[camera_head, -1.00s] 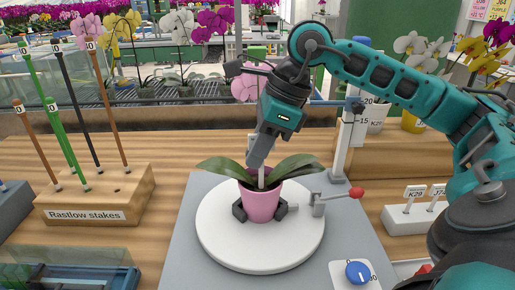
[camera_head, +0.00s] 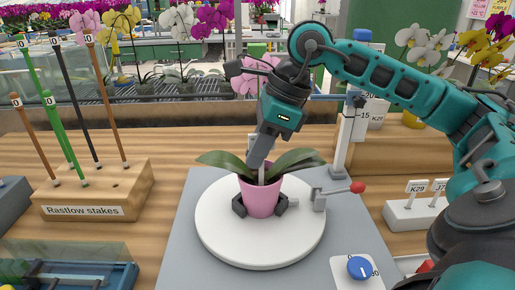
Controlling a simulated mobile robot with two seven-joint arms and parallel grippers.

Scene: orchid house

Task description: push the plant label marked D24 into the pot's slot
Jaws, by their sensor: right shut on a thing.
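A pink pot (camera_head: 261,199) with broad green leaves stands on a round white turntable (camera_head: 225,240), between dark clamp jaws (camera_head: 284,204). My right gripper (camera_head: 260,163) points down over the middle of the pot, shut on a thin pale label (camera_head: 262,176). The label's lower end is at or inside the pot's rim. Its marking is hidden, and I cannot tell how deep it sits. The pot's slot is not visible behind the gripper and leaves. My left gripper is not in view.
A wooden block of stakes (camera_head: 95,190) stands at the left. A white label rack (camera_head: 415,213) stands at the right. A red-knobbed lever (camera_head: 357,187) and a blue dial (camera_head: 359,268) are by the turntable. A measuring post (camera_head: 347,140) rises behind.

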